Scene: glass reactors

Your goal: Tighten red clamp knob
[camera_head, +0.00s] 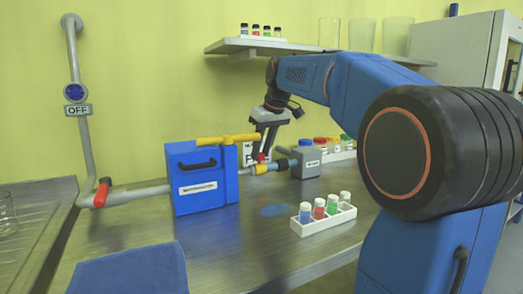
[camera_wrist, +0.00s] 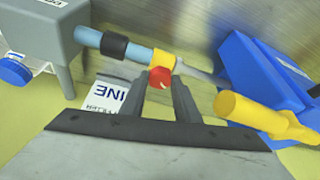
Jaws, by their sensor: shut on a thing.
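The red clamp knob (camera_wrist: 160,78) sits on a yellow clamp (camera_wrist: 162,61) around the pipe joint. In the head view the knob (camera_head: 261,157) shows small, just below my gripper. My gripper (camera_wrist: 160,82) has its two grey fingers on either side of the knob and is shut on it. In the head view my gripper (camera_head: 264,150) reaches down from the arm between the blue box and the grey box. The knob's lower part is hidden between the fingers.
A blue box (camera_head: 205,180) with a yellow handle (camera_head: 228,139) stands left of the clamp. A grey box (camera_head: 306,162) stands to the right. A white rack (camera_head: 325,222) of small vials stands in front. A blue mat (camera_head: 132,270) lies at the front left.

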